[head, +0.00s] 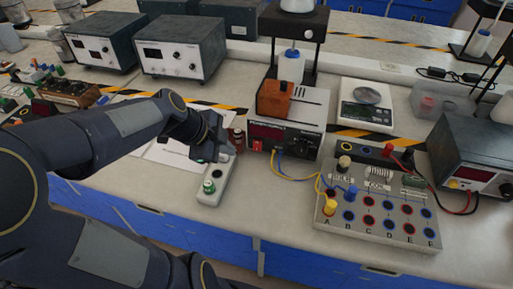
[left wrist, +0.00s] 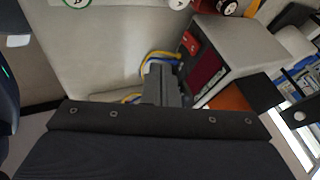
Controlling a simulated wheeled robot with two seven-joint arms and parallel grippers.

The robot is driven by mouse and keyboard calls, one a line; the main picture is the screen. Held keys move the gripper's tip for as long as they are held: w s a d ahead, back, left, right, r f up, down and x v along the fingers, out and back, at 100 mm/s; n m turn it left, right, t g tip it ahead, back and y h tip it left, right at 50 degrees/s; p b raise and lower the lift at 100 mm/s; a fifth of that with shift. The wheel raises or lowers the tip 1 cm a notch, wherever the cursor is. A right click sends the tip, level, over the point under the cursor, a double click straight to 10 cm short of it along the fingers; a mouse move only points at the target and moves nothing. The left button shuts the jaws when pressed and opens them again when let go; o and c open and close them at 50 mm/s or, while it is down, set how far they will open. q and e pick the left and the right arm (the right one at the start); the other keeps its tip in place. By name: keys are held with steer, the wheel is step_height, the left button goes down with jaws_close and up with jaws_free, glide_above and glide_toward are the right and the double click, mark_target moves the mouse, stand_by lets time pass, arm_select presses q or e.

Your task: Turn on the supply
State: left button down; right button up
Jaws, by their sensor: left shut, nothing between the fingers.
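The supply (head: 310,117) is a light box with a dark front panel, a dark red display and a red switch (head: 257,146) at its lower left. An orange block sits on top. Blue and yellow wires run from its front. In the left wrist view the supply (left wrist: 250,45) stands right of the fingers, with the red switch (left wrist: 191,42) at its near corner. My left gripper (head: 222,155) is shut and empty, left of the supply and apart from the switch. It also shows in the left wrist view (left wrist: 166,72). My right gripper is not in view.
A grey strip with a green knob (head: 209,186) lies just below my left gripper. A small dark red bottle (head: 238,139) stands between gripper and supply. A terminal board (head: 376,233) with lettered sockets lies at front right. A scale (head: 366,119) stands behind.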

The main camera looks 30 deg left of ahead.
mark_target(257, 145)
arm_select(q)
steer(key=shift+w+f, duration=0.1)
steer(key=x, duration=1)
steer(key=shift+d+f, duration=0.1)
steer(key=w, duration=0.2)
steer(key=shift+w+a+p, duration=0.3)
steer(key=shift+a+p, duration=0.05)
steer(key=shift+a, duration=0.05)
steer(key=shift+w+a, duration=0.2)
steer(key=shift+w, duration=0.35)
steer(key=shift+w+f+b, duration=0.3)
steer(key=shift+f+b, duration=0.15)
steer(key=shift+b, duration=0.4)
steer(key=shift+r+p, duration=0.3)
steer(key=shift+r, duration=0.1)
